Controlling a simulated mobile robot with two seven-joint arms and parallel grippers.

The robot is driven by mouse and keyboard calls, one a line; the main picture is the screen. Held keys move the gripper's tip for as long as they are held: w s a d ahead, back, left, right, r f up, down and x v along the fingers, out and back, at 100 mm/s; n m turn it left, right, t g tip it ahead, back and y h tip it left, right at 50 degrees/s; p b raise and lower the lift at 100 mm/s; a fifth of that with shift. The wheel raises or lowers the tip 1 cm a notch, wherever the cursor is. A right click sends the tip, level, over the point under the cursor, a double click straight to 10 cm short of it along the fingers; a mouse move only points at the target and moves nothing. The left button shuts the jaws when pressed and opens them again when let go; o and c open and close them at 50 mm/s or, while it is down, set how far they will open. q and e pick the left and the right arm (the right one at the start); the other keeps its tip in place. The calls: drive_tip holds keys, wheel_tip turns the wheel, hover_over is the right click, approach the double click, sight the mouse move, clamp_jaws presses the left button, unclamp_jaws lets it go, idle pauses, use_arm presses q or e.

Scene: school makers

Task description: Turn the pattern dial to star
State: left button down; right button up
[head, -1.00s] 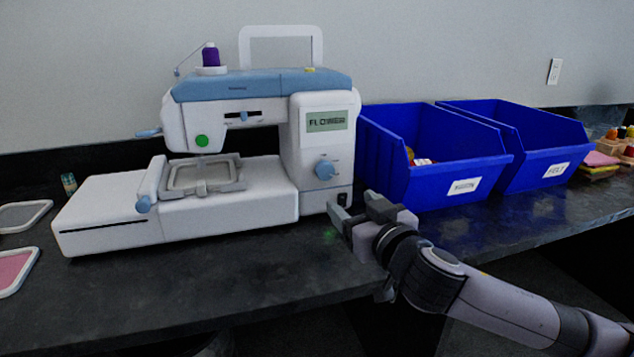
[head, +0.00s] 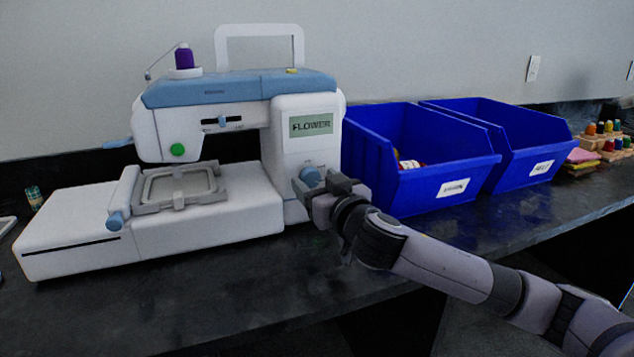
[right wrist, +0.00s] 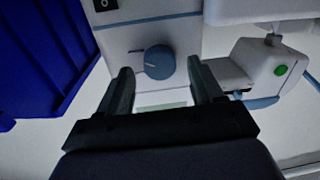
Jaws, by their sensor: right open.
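The embroidery machine (head: 140,220) is white with a blue top and stands on the dark counter. Its screen (head: 311,125) reads FLOWER. The blue pattern dial (head: 310,177) sits on the machine's right column below the screen, and it also shows in the right wrist view (right wrist: 157,62). My right gripper (head: 318,186) is at the dial in the head view, partly covering the column. In the right wrist view its open fingers (right wrist: 157,80) stand on either side of the dial's line, with the dial just beyond the tips. I cannot tell whether they touch it. My left gripper is not in view.
Two blue bins (head: 405,200) and (head: 515,172) stand right of the machine, close to my right arm. Thread spools (head: 605,130) sit at the far right. The counter front is clear.

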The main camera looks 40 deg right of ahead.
drive_tip(key=shift+w, duration=0.3)
drive_tip(key=c, duration=1.1)
drive_tip(key=shift+o, duration=0.2)
